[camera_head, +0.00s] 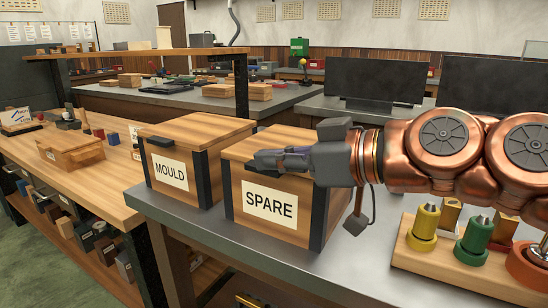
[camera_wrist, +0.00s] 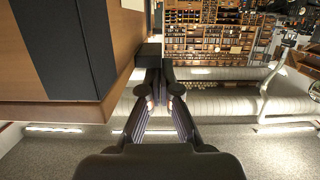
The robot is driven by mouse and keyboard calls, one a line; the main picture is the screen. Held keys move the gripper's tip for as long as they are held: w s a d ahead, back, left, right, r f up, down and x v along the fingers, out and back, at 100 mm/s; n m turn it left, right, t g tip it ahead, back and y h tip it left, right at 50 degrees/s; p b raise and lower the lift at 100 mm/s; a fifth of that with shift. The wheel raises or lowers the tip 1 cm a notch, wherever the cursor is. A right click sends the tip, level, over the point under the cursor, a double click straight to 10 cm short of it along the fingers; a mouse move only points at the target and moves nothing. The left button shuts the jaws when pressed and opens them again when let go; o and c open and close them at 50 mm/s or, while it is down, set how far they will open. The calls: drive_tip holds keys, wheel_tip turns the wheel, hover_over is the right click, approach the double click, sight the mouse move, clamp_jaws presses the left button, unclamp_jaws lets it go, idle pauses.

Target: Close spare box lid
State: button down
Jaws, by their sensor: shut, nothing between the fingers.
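The wooden SPARE box (camera_head: 270,208) stands on the grey metal table, with a white label and dark corner strips. Its lid (camera_head: 245,148) appears to lie flat on top, closed; my gripper and wrist hide part of the lid and front upper edge. My gripper (camera_head: 262,161) is shut and empty, pointing left across the upper front of the box. In the wrist view the shut fingers (camera_wrist: 158,75) are beside a wooden box with a dark strip (camera_wrist: 70,45), which fills the upper left. I cannot tell whether they touch it.
The closed MOULD box (camera_head: 170,170) stands close to the left of the SPARE box. A wooden rack with yellow (camera_head: 425,222), green (camera_head: 475,238) and orange pieces stands on the right, below my arm. A dark monitor (camera_head: 377,80) stands behind. The grey table's front strip (camera_head: 270,262) is clear.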

drive_tip(key=shift+f, duration=0.3)
wheel_tip(320, 180, up, 10)
drive_tip(key=s+d+f+m+g+h+p, duration=0.5)
drive_tip(key=f+h+p, duration=0.35)
drive_tip(key=p, duration=1.05)
drive_tip(key=s+d+f+m+g+h+p, duration=0.1)
drive_tip(key=s+d+m+g+h+p, duration=0.1)
drive_tip(key=s+d+p, duration=0.4)
drive_tip(key=s+d+f+m+g+h+p, duration=0.2)
drive_tip(key=s+d+m+p, duration=0.3)
drive_tip(key=s, duration=0.4)
drive_tip(key=shift+d+g+p, duration=0.4)
drive_tip(key=shift+d+p, duration=0.15)
drive_tip(key=shift+p, duration=0.45)
drive_tip(key=shift+s+f, duration=0.1)
drive_tip(key=shift+s, duration=0.05)
